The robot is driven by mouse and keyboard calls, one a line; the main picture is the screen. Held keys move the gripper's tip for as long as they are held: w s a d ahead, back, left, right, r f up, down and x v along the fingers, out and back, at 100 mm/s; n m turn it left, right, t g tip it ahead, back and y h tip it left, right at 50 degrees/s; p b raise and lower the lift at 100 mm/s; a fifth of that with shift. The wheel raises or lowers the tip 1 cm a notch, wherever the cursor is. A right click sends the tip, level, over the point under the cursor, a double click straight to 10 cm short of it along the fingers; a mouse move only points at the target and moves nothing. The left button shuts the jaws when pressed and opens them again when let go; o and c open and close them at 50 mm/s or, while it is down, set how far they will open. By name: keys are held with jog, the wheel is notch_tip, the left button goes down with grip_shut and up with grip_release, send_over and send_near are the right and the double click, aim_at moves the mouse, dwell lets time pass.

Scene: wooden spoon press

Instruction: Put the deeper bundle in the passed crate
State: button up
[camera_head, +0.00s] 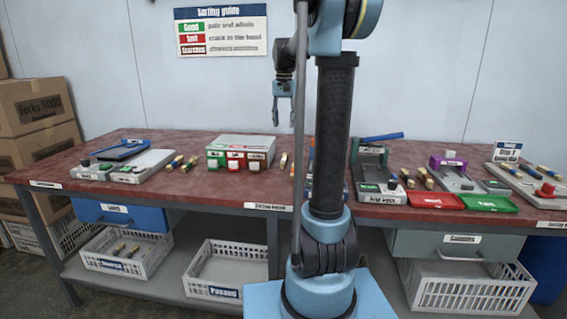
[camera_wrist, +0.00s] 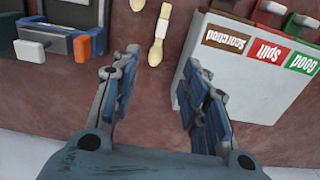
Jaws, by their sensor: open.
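My gripper (camera_head: 283,108) is open and empty, raised above the back of the table. In the wrist view its fingers (camera_wrist: 160,80) stand apart over the table, with a pale wooden spoon (camera_wrist: 159,40) beyond them. The passed crate (camera_head: 228,292) is a white basket on the lower shelf, labelled, and looks empty. Which bundle is the deeper one I cannot tell for certain.
The red-brown table (camera_head: 240,187) above the shelf carries a sorting box (camera_head: 240,147) with labelled slots, presses, trays and several spoons. A blue drawer (camera_head: 120,214) hangs above the left crate. A third white crate (camera_head: 470,292) stands at right. Table legs flank the shelf.

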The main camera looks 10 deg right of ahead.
aim_at(284, 158)
jog(key=f, duration=1.5)
jog(key=shift+s+f, duration=0.2)
jog(key=shift+f, duration=0.05)
jog(key=c, duration=1)
jog(key=shift+o, duration=0.2)
jog(key=shift+r, duration=0.1)
notch_tip(284, 158, up, 10)
jog(key=shift+f, duration=0.1)
grip_shut()
